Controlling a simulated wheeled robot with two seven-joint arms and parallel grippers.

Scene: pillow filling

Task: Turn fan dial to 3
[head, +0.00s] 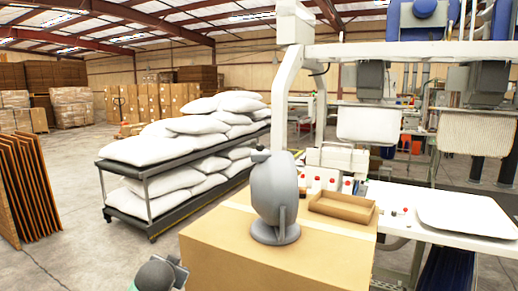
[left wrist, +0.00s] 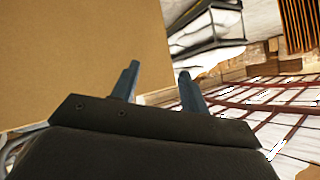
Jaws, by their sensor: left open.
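A grey fan (head: 274,190) stands upright on a round base on top of a large cardboard box (head: 230,246). I see it from the side or back, and I cannot make out a numbered dial. A small dark knob-like part (head: 260,154) sits at its upper left. My left gripper (head: 183,267) is low at the bottom of the head view, left of the box and apart from the fan. In the left wrist view its two fingers (left wrist: 157,88) are spread apart with nothing between them, beside the box's side. My right gripper is not in view.
A shallow brown tray (head: 342,207) lies on the white worktable right of the fan. A two-tier cart (head: 150,188) with several white pillows stands behind the box. Open floor lies to the left.

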